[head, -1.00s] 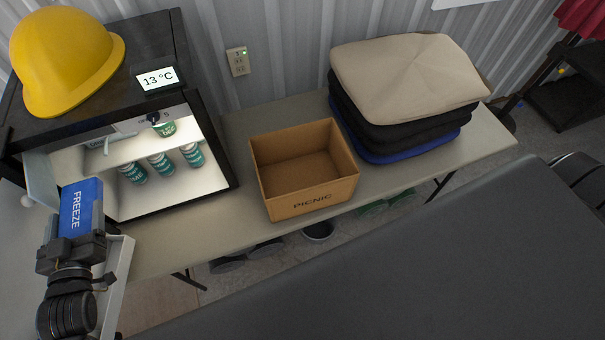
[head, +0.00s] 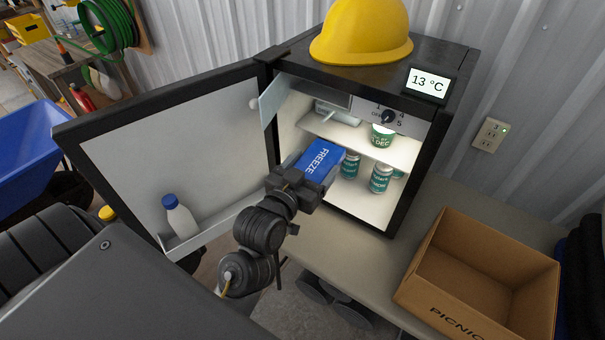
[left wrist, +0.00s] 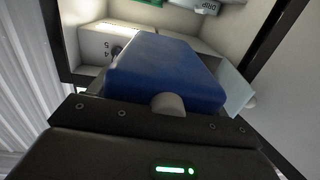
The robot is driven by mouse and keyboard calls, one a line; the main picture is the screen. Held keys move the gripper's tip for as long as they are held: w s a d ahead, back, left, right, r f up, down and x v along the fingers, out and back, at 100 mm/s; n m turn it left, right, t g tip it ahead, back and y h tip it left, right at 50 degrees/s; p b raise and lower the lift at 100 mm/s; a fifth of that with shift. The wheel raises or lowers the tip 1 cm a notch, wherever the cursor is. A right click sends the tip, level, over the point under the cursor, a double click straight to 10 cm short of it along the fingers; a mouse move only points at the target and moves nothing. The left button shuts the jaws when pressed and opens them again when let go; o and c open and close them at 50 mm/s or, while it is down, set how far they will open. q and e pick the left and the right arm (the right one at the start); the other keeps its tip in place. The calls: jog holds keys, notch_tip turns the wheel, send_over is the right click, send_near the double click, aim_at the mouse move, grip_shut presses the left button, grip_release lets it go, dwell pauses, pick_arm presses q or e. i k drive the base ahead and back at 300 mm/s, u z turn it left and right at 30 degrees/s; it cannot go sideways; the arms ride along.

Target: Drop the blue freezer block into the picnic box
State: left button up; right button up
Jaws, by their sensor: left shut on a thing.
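The blue freezer block (head: 320,160), marked FREEZE, is held in my left gripper (head: 304,182), at the front of the open fridge. The block also shows in the left wrist view (left wrist: 165,72), where it hides much of the fridge inside. My left gripper is shut on the block. The picnic box (head: 478,280) is an open brown carton on the table at the lower right, marked PICNIC. The part of its inside that shows is empty, and its right and front edges are near the picture's edge. My right gripper is not in view.
The small black fridge (head: 440,120) stands on the table (head: 385,262), its door (head: 170,150) swung open to the left with a white bottle (head: 180,218) in it. Several cans (head: 381,178) stand inside. A yellow hard hat (head: 362,35) lies on top. Bare table separates fridge and box.

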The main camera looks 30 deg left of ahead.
aim_at(471, 284)
jog(key=z, duration=0.05)
jog(key=k, duration=1)
jog(key=z, duration=1.95)
jog(key=i, duration=1.45)
jog(key=u, duration=2)
